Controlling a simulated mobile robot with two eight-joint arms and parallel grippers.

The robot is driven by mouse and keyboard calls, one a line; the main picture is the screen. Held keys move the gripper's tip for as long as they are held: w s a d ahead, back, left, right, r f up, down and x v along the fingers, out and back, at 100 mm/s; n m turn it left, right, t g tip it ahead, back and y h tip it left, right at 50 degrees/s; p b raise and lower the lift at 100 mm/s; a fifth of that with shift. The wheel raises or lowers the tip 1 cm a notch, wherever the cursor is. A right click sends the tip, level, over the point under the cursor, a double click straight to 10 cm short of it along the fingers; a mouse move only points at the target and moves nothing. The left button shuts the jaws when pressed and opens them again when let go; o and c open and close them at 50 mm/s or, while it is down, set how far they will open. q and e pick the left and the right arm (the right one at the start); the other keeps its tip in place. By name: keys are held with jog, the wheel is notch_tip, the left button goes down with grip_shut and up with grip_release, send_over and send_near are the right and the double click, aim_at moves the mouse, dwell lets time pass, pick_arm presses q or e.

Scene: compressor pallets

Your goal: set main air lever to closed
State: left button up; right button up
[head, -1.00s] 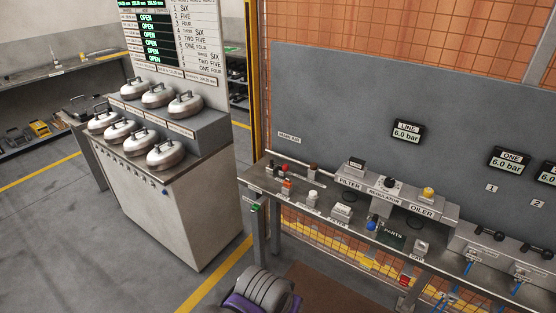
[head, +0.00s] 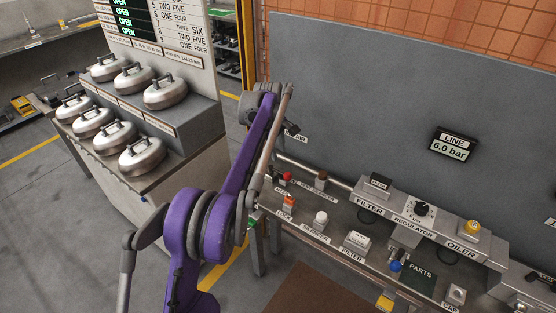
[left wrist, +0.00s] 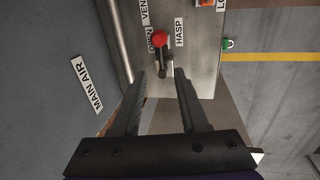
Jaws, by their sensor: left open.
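The main air lever has a red knob (left wrist: 159,40) beside the OPEN label in the left wrist view, with a dark part below it. The red knob also shows in the head view (head: 286,176), on the bench near the pipe. My left gripper (left wrist: 161,73) is open, its two dark fingers pointing toward the lever, one on each side of its lower dark part in the picture. I cannot tell whether they touch it. In the head view my left gripper (head: 291,131) is small and partly hidden by its arm. My right gripper is not in view.
The MAIN AIR sign (left wrist: 87,84) is on the grey back panel (head: 360,100). A pipe (left wrist: 117,40) runs beside the lever. On the bench stand a red-orange block (head: 289,202), a white knob (head: 320,219), and the filter, regulator and oiler row (head: 415,215).

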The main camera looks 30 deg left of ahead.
aim_at(281, 173)
pick_arm(q)
jog(key=f, duration=0.3)
jog(key=w+f, duration=0.1)
jog(key=f, duration=0.3)
jog(key=w+f, duration=0.1)
jog(key=f, duration=0.2)
jog(key=shift+f, duration=0.25)
grip_shut()
dwell(1.1)
